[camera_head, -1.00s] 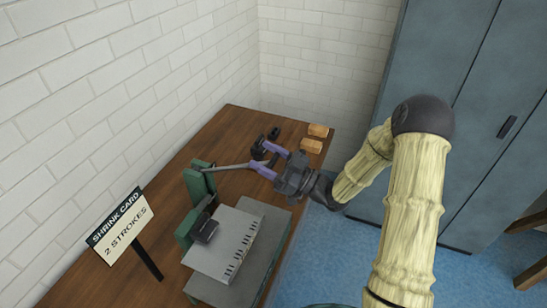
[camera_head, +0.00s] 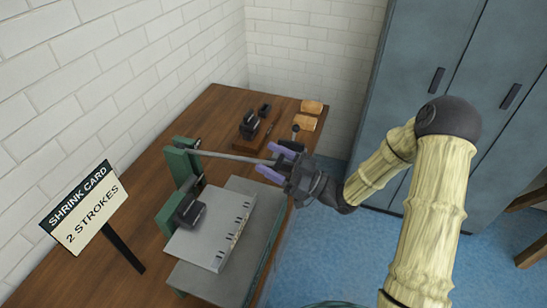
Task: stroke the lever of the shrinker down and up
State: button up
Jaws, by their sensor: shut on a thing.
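The green shrinker (camera_head: 178,165) stands on the wooden bench, with dark jaws at the edge of a grey metal sheet (camera_head: 208,243). Its grey lever (camera_head: 235,156) runs from the top of the shrinker to the right, close to level. My gripper (camera_head: 275,163), with purple fingers, is shut on the lever near its outer end. A dark round knob (camera_head: 295,129) shows just beyond the fingers. The sign (camera_head: 88,208) reads "SHRINK CARD 2 STROKES" and stands at the left. The exact grip contact is partly hidden by the fingers.
The metal sheet rests on a grey-green stand (camera_head: 262,187) on the bench (camera_head: 215,105). Dark tools (camera_head: 250,124) and wooden blocks (camera_head: 312,107) lie at the far end. White brick walls close the left and back. Blue cabinets (camera_head: 425,75) stand behind my arm.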

jog(key=shift+w+d+f, duration=0.1)
jog(key=shift+d+f, duration=0.05)
jog(key=o, duration=1.2)
jog(key=shift+c, duration=0.2)
jog(key=shift+o, duration=1.2)
jog(key=shift+d, duration=0.2)
jog(key=shift+a, duration=0.2)
jog(key=b+v, duration=0.3)
jog(key=v, duration=1.4)
jog(key=shift+s+d, duration=0.2)
jog(key=shift+a+f, duration=0.1)
jog(key=shift+f, duration=0.05)
